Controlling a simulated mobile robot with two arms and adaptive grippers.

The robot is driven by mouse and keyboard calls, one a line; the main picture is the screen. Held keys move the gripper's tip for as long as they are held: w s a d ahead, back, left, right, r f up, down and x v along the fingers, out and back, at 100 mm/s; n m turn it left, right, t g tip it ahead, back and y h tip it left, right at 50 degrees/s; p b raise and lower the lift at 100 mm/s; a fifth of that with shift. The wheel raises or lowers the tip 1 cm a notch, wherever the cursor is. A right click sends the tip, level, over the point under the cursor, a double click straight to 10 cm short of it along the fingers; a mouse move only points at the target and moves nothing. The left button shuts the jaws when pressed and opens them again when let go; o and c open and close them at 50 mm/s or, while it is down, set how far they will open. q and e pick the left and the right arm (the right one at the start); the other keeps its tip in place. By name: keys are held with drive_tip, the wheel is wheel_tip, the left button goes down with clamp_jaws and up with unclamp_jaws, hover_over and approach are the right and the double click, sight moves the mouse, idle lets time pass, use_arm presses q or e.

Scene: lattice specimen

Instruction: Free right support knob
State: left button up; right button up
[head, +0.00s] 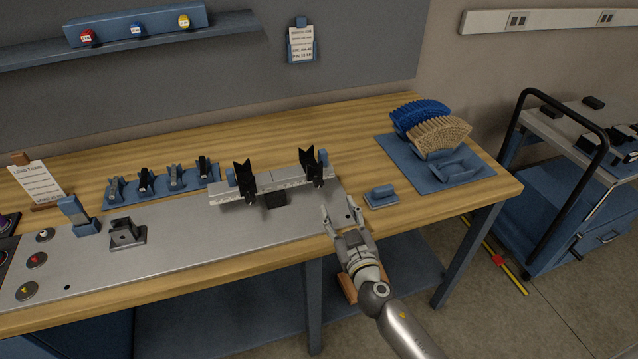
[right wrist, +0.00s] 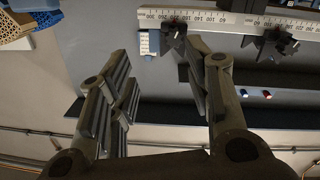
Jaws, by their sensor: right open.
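The right support (head: 314,170) is a black V-shaped holder standing upright on a pale ruled rail (head: 275,187). A matching left support (head: 243,180) stands farther left on the rail. My right gripper (head: 338,210) is open and empty over the bench's front right, in front of and below the right support, apart from it. In the right wrist view, which looks upside down, a dark knob (right wrist: 173,29) shows on the rail beyond the open fingers (right wrist: 155,62). A second dark knob (right wrist: 283,42) shows farther right. My left gripper is not in view.
A small blue block on a plate (head: 381,196) lies right of my gripper. A blue mat (head: 470,181) with blue and tan fan-shaped pieces is farther right. Several dark holders stand on a blue strip left of the rail. The metal plate (head: 190,252) is mostly clear in front.

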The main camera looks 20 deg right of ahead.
sight(320, 184)
drive_tip(key=shift+w+a+n+y, duration=0.5)
drive_tip(key=shift+a+y, duration=0.1)
drive_tip(key=shift+a, duration=0.1)
drive_tip(key=shift+w+r, duration=0.1)
drive_tip(key=shift+w, duration=0.2)
drive_tip(key=w, duration=1)
drive_tip(key=shift+a, duration=0.15)
clamp_jaws()
